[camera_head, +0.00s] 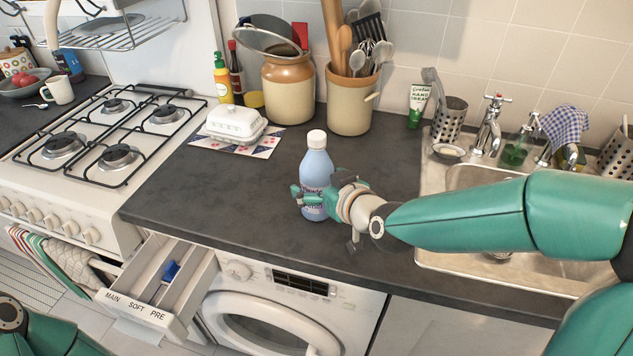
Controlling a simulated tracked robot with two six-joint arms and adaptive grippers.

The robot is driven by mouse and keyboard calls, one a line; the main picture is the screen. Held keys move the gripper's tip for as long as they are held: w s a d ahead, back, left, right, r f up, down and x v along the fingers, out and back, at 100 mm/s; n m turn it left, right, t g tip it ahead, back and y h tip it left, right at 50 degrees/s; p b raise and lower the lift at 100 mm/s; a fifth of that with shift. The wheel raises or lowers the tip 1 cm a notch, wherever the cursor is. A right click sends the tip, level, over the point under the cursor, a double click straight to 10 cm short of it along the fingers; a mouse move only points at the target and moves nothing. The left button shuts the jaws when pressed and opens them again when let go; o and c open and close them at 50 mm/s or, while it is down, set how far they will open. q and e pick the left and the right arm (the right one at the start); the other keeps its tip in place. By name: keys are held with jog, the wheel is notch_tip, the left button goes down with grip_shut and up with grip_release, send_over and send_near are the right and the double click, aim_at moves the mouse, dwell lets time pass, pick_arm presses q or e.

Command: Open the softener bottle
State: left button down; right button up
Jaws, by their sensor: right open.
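The softener bottle (316,171) is light blue with a white cap (317,139) on top. It stands upright on the dark counter, near the middle of the view. My right gripper (322,193) is at the bottle's lower body, its arm coming in from the right. Its fingers are open around the bottle; one green fingertip shows at the bottle's left side. I cannot tell whether the fingers touch it. Part of the label is hidden by the gripper. Part of my left arm shows at the bottom left, but its gripper is out of view.
The washer (278,308) is under the counter (240,205), with its detergent drawer (160,285) pulled out. A butter dish (236,122), utensil crock (349,102) and brown jar (288,90) stand behind the bottle. The hob is left, the sink (470,178) right.

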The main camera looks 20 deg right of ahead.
jog(key=shift+x, duration=0.8)
jog(key=shift+c, duration=0.4)
jog(key=c, duration=1.6)
jog(key=shift+r, duration=0.1)
grip_shut()
jog(key=shift+r, duration=0.1)
